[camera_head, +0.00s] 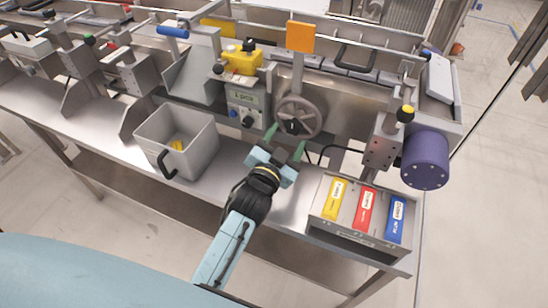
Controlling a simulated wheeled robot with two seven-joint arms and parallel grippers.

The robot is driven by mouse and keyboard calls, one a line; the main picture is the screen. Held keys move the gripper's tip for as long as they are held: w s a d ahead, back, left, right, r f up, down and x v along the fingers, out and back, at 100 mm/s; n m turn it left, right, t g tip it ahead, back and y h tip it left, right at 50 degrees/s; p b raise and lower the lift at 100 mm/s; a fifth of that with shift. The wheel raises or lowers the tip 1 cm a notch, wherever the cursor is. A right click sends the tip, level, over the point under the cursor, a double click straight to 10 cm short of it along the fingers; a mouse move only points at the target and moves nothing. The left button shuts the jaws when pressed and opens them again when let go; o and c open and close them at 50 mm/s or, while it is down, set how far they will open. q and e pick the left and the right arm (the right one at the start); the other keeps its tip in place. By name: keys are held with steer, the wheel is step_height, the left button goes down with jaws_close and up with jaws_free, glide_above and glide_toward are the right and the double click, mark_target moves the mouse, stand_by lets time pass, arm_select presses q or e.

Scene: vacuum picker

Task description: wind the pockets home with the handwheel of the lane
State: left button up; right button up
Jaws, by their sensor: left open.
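The handwheel (309,113) is a grey spoked wheel with a dark knob, standing upright on the front of the lane, below an orange square plate (300,36). My left gripper (286,143) reaches up from the bottom of the head view. Its two green-tipped fingers are apart, with the tips just below and in front of the wheel. I cannot tell whether a fingertip touches the rim. Nothing shows between the fingers. The lane's pockets are not clearly made out. My right gripper is not in view.
A grey bin (193,153) with a black handle and something yellow inside stands left of the gripper. A tray (325,226) with yellow, red and blue labelled blocks sits to the right. A control box (246,108) is left of the wheel. A purple motor (426,160) juts out at the right.

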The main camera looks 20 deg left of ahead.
arm_select(q)
steer(key=s+p, duration=0.1)
steer(key=s, duration=0.8)
steer(key=shift+a, duration=0.15)
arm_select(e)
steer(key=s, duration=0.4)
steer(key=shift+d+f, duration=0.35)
arm_select(q)
steer(key=shift+w, duration=0.1)
